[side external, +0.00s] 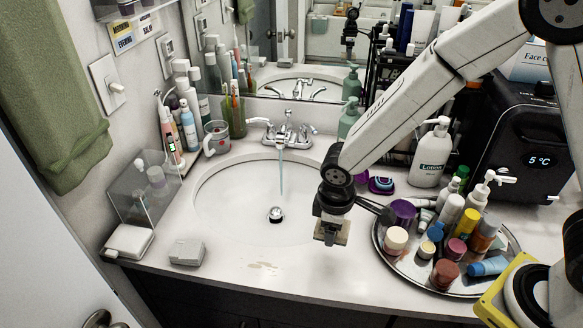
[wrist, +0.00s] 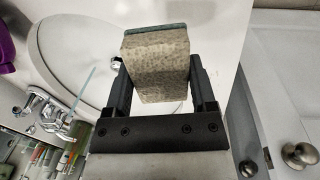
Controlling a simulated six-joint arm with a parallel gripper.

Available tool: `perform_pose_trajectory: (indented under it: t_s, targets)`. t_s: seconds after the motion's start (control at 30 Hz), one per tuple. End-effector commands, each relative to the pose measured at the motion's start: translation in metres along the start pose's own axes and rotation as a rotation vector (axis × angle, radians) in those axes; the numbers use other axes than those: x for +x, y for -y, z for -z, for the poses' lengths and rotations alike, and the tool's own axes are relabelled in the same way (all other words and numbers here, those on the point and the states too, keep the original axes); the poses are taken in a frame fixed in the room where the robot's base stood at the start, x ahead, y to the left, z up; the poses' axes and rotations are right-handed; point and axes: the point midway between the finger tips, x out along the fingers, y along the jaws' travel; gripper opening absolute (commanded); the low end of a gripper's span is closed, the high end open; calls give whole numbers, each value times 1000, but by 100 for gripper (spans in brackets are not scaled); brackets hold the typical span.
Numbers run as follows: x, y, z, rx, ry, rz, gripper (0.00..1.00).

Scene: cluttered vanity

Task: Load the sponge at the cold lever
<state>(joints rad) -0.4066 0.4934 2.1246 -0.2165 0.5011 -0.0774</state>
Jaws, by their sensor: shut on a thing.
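My gripper (side external: 333,208) is shut on a beige sponge (side external: 331,233) above the counter's front part, right of the basin. In the wrist view the sponge (wrist: 158,65) is a speckled block with a dark layer on its far edge. It sits between the two fingers of my gripper (wrist: 160,85). The chrome faucet (side external: 287,135) stands behind the basin, with a left lever (side external: 257,121) and a right lever (side external: 313,129). No hot or cold mark is legible. Water runs from the spout into the basin (side external: 225,205). The sponge is well apart from the faucet.
A round tray (side external: 390,262) crowded with jars and bottles stands right of my gripper. A lotion bottle (side external: 432,155) and black cooler (side external: 520,150) are behind it. A green cup (side external: 234,118) stands left of the faucet. The basin is open.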

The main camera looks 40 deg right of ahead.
Motion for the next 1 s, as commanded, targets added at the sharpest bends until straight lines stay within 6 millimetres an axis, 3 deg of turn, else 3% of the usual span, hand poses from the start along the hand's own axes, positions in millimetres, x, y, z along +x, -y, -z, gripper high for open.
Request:
perform_pose_trajectory:
  t_s: [0.5, 1.0]
  targets:
    - [61, -68, 82, 2, -36, -189, 25]
    - [119, -121, 137, 5, -100, -349, 25]
